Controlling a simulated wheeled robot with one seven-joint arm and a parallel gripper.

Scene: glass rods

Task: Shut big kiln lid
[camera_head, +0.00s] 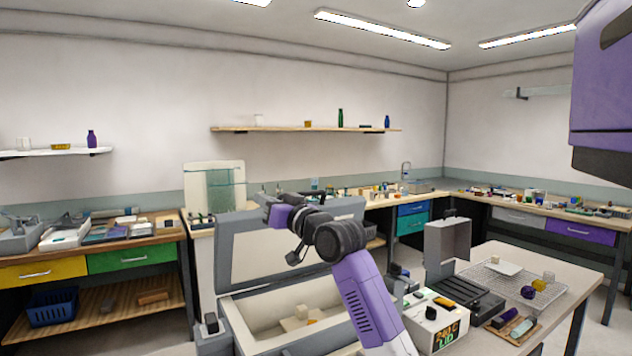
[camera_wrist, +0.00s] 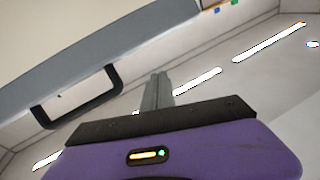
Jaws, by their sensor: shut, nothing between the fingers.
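The big kiln (camera_head: 235,318) stands low in front of me in the head view, a pale box with its chamber open. Its grey lid (camera_head: 245,262) is raised, standing up at the back of the chamber. My gripper (camera_wrist: 157,80) is shut and empty; its fingers are pressed together in the wrist view. In the head view my wrist is at the lid's upper edge, and the fingertips are hard to make out. In the wrist view a large grey panel, apparently the lid (camera_wrist: 100,40), with a black handle (camera_wrist: 42,116) lies left of the fingers. I see a gap between fingers and handle.
Small pale blocks (camera_head: 302,314) lie inside the chamber. A controller box (camera_head: 428,318) with a lit display and a small kiln with its lid (camera_head: 447,245) up stand to the right. A wire rack (camera_head: 505,278) lies on that table. Workbenches line the walls.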

